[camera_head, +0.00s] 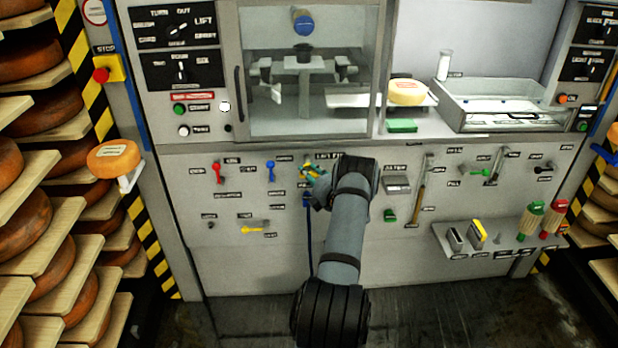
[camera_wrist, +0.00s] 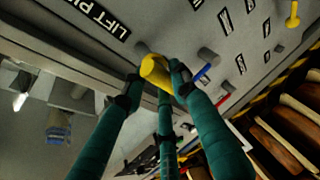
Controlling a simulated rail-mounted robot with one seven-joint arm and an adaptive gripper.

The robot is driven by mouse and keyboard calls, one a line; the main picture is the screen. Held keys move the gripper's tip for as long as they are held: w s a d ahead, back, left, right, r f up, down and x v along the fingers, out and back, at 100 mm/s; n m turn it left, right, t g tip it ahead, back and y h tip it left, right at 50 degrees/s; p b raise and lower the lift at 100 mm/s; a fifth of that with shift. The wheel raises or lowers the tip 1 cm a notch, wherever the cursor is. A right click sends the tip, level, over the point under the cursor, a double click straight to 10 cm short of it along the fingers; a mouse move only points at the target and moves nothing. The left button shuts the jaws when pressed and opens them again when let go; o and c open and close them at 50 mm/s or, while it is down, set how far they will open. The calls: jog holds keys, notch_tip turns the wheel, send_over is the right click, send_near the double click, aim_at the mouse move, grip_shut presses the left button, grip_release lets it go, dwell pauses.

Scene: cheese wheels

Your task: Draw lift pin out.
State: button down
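The yellow lift pin (camera_wrist: 157,72) sticks out of the grey panel beside a black label reading "LIFT PI…" in the wrist view. My gripper (camera_wrist: 155,84) has its teal fingers around the pin, with dark tips on either side of it and another finger below. The right fingertip lies against the pin; whether the left one touches is unclear. In the head view my gripper (camera_head: 314,182) is at the panel below the glass cabinet. It and my arm hide most of the pin there.
A blue handle (camera_head: 270,171) and a red handle (camera_head: 217,172) are on the panel to the left. A yellow handle (camera_head: 254,227) sits lower left. A shelf (camera_head: 490,243) with several tools juts out at right. Cheese racks stand on both sides.

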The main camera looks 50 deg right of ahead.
jog(key=shift+w+a+f+y, duration=0.15)
jog(key=shift+a, duration=0.2)
jog(key=shift+w+a+f+y, duration=0.15)
jog(key=shift+a, duration=0.2)
jog(key=c, duration=1.5)
grip_release()
jog(key=shift+w, duration=0.2)
jog(key=shift+o, duration=0.3)
jog(key=shift+d+r, duration=0.1)
jog(key=shift+s+d, duration=0.2)
jog(key=v, duration=1.2)
jog(key=shift+o, duration=0.2)
